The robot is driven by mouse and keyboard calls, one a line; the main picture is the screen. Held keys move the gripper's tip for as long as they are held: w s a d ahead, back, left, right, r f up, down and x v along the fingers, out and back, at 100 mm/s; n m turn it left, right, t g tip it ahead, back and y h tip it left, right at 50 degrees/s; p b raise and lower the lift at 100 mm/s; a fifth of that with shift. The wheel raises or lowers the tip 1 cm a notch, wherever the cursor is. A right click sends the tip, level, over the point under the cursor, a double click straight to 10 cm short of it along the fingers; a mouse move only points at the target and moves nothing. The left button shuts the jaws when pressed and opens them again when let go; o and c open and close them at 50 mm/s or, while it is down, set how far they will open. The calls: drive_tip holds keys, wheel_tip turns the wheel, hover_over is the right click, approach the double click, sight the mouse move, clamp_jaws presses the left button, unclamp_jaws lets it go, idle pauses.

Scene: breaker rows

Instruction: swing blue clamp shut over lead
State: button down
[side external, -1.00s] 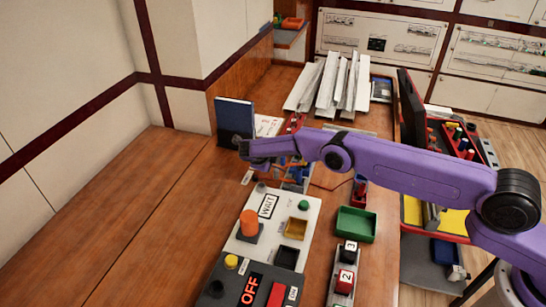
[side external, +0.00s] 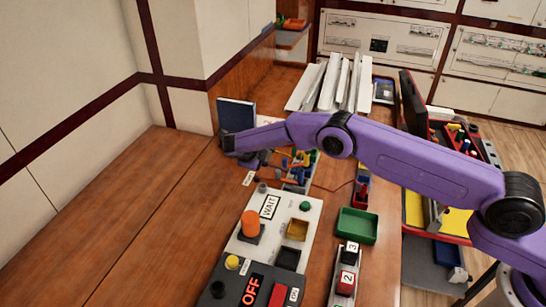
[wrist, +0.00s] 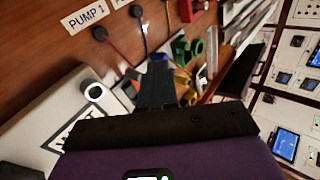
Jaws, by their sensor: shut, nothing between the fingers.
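The clamp row (side external: 300,165) stands on the bench in the side view, with small blue, yellow, green and orange parts. In the wrist view a green clamp (wrist: 184,50) stands open just right of my fingers, with yellow parts below it. A red lead (wrist: 118,48) and a blue lead (wrist: 145,35) run from dark sockets toward the row. My gripper (wrist: 158,70) is shut and empty, above the near side of the row.
A "PUMP 1" label (wrist: 83,18) lies by the sockets. The switch panel (side external: 270,225) with an orange knob (side external: 250,223) is in front of the row. A green tray (side external: 356,226) is to the right. A blue binder (side external: 236,115) stands behind my gripper. The bench at left is clear.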

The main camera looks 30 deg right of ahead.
drive_tip(key=shift+s+a+r, duration=0.15)
drive_tip(key=shift+a+r, duration=0.2)
drive_tip(key=shift+a, duration=0.15)
drive_tip(key=c, duration=1.6)
unclamp_jaws()
drive_tip(key=shift+a+r, duration=0.2)
drive_tip(key=shift+c, duration=0.2)
drive_tip(key=o, duration=0.5)
drive_tip(key=shift+d+r, duration=0.1)
drive_tip(key=shift+d, duration=0.05)
drive_tip(key=shift+o, duration=0.4)
drive_tip(key=d+m+g+y, duration=0.1)
drive_tip(key=m, duration=0.1)
drive_tip(key=d+m+g, duration=0.1)
drive_tip(key=d+m, duration=0.1)
drive_tip(key=m, duration=0.1)
drive_tip(key=d+m+g+y, duration=0.1)
drive_tip(key=d+m, duration=0.1)
drive_tip(key=shift+s+d+m+y, duration=0.1)
drive_tip(key=shift+s+m+y, duration=0.2)
drive_tip(key=shift+s, duration=0.1)
drive_tip(key=d+r+m+g+y, duration=0.1)
drive_tip(key=d+m+g+y, duration=0.15)
drive_tip(key=m, duration=0.45)
drive_tip(key=m+t+y, duration=0.2)
drive_tip(key=m+y, duration=0.4)
drive_tip(key=m, duration=1.1)
approach(285, 159)
drive_tip(key=x, duration=0.8)
drive_tip(key=shift+f, duration=0.3)
